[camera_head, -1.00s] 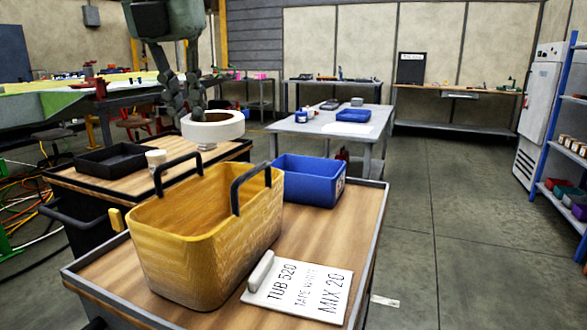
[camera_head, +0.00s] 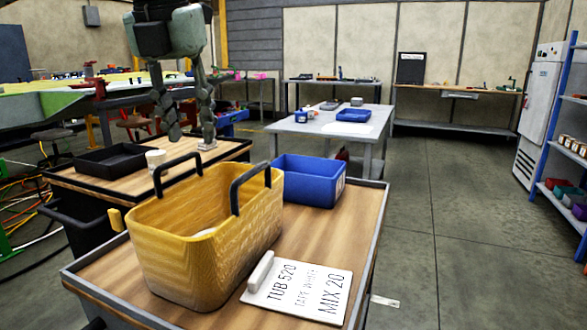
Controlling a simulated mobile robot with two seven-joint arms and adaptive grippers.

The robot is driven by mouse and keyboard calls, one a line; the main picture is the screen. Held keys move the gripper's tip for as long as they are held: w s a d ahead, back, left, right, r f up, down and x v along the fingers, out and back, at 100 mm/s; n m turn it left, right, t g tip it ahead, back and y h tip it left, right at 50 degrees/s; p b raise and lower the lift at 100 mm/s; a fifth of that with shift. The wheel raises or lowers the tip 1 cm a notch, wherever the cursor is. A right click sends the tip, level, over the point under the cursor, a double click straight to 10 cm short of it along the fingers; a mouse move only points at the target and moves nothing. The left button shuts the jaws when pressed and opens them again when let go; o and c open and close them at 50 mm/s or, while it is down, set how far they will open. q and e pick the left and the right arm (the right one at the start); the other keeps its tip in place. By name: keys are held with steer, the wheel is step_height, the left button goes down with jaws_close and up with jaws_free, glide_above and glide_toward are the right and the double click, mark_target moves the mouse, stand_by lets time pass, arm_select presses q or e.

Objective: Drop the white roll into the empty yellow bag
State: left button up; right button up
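The yellow bag (camera_head: 190,255), an open tub with two black handles, stands upright on the wood-topped cart. A small piece of the white roll (camera_head: 205,232) shows inside it, just above the near rim; the rest is hidden by the bag's wall. My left gripper (camera_head: 190,143) hangs above and behind the bag with its fingers spread wide and nothing between them. My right gripper is not in view.
A blue bin (camera_head: 312,182) stands behind the bag on the same cart. A white sign (camera_head: 300,288) lies in front at the right. A black tray (camera_head: 115,158) and a cup (camera_head: 155,158) sit on the cart behind.

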arm_select(q)
steer(key=v, duration=1.2)
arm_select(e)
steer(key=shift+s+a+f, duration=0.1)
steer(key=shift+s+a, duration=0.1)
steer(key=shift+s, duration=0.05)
